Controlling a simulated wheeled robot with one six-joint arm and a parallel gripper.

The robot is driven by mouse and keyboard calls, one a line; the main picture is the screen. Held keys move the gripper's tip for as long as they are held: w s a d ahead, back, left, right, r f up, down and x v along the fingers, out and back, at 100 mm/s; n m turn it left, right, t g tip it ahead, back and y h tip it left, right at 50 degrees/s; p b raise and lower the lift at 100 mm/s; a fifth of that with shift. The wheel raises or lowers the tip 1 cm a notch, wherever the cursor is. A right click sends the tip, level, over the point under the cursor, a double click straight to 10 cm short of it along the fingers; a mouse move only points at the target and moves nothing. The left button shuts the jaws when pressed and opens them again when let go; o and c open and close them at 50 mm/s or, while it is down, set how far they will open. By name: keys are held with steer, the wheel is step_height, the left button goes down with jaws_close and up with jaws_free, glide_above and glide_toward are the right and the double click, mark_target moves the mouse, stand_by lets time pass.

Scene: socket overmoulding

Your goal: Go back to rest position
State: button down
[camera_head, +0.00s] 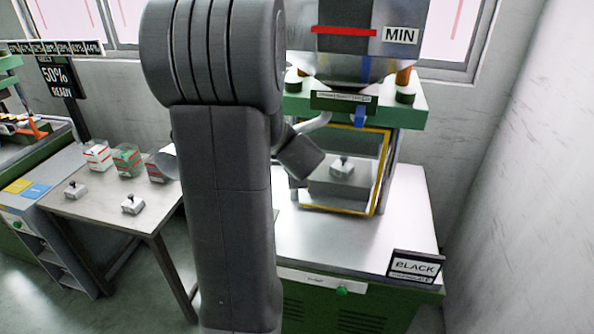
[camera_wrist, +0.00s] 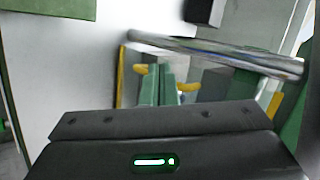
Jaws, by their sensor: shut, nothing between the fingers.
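My gripper (camera_wrist: 158,72) shows in the wrist view as two green fingers close together, shut and empty, pointing toward the yellow-edged press opening. In the camera_head view my grey arm fills the middle and hides much of the gripper. A dark end part of my arm shows just left of the press opening. The press (camera_head: 413,117) is green with a yellow-framed opening (camera_head: 379,180). A light block with a dark knob (camera_head: 342,167) sits inside it, apart from my arm's visible end.
A BLACK sign (camera_head: 414,267) stands on the machine's front right corner. A metal bar (camera_wrist: 215,54) crosses the wrist view. The wall is close at right.

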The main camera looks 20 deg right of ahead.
steer(key=s+a+r, duration=0.1)
steer(key=s+a+r+p, duration=0.1)
steer(key=s+r, duration=0.1)
steer(key=shift+s+r, duration=0.1)
steer(key=shift+r, duration=0.05)
stand_by(0.4)
